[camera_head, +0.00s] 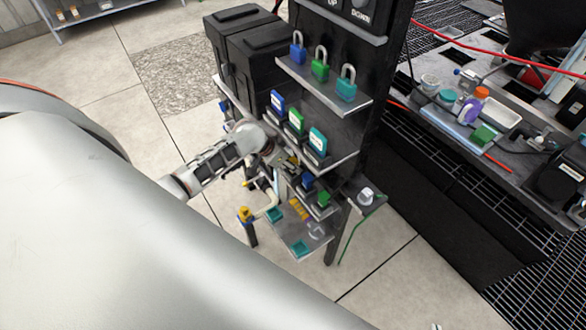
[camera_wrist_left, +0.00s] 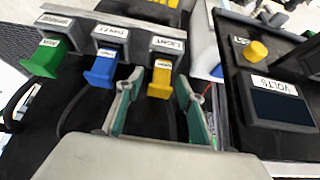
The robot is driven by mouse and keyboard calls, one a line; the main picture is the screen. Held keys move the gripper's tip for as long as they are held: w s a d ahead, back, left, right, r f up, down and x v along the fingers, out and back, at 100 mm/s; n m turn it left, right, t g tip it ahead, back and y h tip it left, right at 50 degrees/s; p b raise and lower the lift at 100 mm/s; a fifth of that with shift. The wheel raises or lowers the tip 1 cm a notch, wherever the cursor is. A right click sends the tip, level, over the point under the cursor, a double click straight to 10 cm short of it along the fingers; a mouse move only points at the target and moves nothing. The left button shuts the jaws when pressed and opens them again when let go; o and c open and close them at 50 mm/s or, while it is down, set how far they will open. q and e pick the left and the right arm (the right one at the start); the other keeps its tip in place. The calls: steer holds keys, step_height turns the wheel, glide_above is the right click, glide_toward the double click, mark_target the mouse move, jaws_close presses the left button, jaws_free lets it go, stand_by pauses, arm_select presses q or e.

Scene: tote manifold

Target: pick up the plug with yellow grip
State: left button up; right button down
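The plug with yellow grip (camera_wrist_left: 160,80) sits in a grey socket block labelled LIGHT (camera_wrist_left: 167,45) in the left wrist view. My left gripper (camera_wrist_left: 156,88) is open, with one teal-padded finger to the left of the yellow grip and the other to its right. Gaps show on both sides, so it does not appear to touch the grip. In the head view my left gripper (camera_head: 287,162) is at the side of the black rack, its fingers partly hidden, and I cannot make out this plug there. My right gripper is not in view.
A blue-grip plug (camera_wrist_left: 101,70) and a green-grip plug (camera_wrist_left: 44,59) sit in sockets to the left. A dark panel with a yellow knob (camera_wrist_left: 256,51) and a VOLTS display (camera_wrist_left: 281,108) stands to the right. The rack's shelves hold padlocks (camera_head: 320,69) close to my arm.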

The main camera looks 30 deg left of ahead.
arm_select(q)
steer(key=shift+x, duration=0.8)
jaws_close()
steer(key=shift+a, duration=0.1)
steer(key=shift+r, duration=0.6)
step_height(320, 180, up, 3)
steer(key=shift+f, duration=0.2)
steer(key=s+a, duration=0.3)
steer(key=s, duration=0.5)
steer(key=s+a, duration=0.3)
steer(key=s, duration=0.5)
steer(key=shift+s+a, duration=0.35)
steer(key=shift+a, duration=0.05)
